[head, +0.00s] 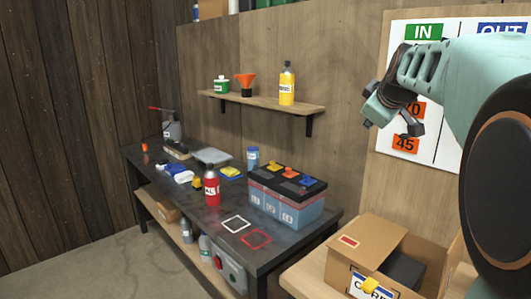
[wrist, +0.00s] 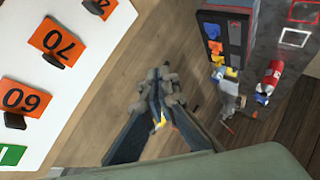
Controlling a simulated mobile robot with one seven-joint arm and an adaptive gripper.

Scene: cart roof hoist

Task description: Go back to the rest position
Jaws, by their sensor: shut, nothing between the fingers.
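My gripper (head: 388,108) is raised high at the right of the head view, in front of the white IN/OUT board (head: 437,26). It is empty, and its fingers are together in the wrist view (wrist: 160,88). It is apart from the workbench (head: 195,210) and everything on it. My arm hides part of the board.
A battery (head: 285,208) and a red bottle (head: 211,187) stand on the bench near white and red outlined squares. The wall shelf (head: 262,101) holds a yellow bottle (head: 287,86), an orange funnel and a green container. An open cardboard box (head: 367,252) stands at lower right.

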